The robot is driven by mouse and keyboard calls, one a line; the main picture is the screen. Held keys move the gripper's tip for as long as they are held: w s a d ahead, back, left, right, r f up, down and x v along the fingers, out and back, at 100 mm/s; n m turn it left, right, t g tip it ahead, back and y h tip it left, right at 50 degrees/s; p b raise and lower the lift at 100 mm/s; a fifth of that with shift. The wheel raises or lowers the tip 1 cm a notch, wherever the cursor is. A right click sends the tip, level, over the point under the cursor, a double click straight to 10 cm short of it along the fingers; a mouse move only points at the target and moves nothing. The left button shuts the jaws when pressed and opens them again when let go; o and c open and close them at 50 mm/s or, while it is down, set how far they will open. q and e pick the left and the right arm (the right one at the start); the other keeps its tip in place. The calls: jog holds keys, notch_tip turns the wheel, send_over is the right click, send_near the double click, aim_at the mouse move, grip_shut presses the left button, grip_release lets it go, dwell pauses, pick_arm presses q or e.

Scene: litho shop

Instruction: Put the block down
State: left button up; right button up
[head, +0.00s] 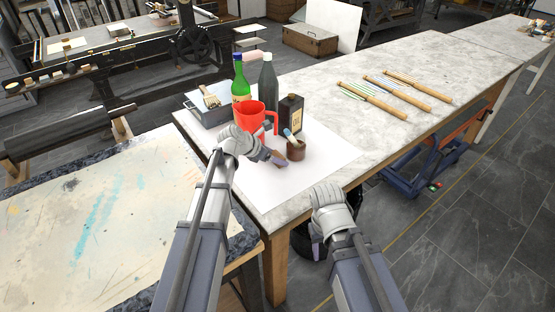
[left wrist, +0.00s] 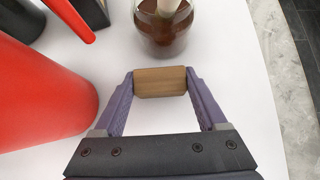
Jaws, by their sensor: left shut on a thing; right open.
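A small wooden block (left wrist: 160,82) is clamped end to end between the purple fingers of my left gripper (left wrist: 160,88). In the head view my left gripper (head: 279,161) is over the white sheet (head: 312,170) on the marble-topped table, just left of a brown jar (head: 296,150). In the left wrist view the jar (left wrist: 164,32) stands just beyond the block, with a small gap between them. I cannot tell whether the block touches the sheet. My right gripper (head: 317,250) is open and empty, off the table's front edge; its fingers are partly hidden.
A red jug (head: 257,117) stands close to the left of my left gripper. The sheet's right part is clear. Several rolling-pin-like rods (head: 398,95) lie farther right.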

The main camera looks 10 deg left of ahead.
aim_at(277, 156)
pick_arm(q)
jog(key=shift+c, duration=0.7)
jog(key=shift+s+d+r+p, duration=0.1)
jog(key=shift+s+r+p, duration=0.05)
jog(key=shift+r+p, duration=0.25)
notch_tip(277, 156, up, 7)
jog(key=p, duration=0.6)
jog(key=shift+f+p, duration=0.1)
jog(key=shift+p, duration=0.3)
jog(key=s+d, duration=1.4)
notch_tip(277, 156, up, 6)
jog(key=p, duration=0.5)
jog(key=shift+w+f+p, duration=0.1)
jog(key=shift+f+p, duration=0.1)
jog(key=shift+p, duration=0.1)
jog(key=shift+a, duration=0.2)
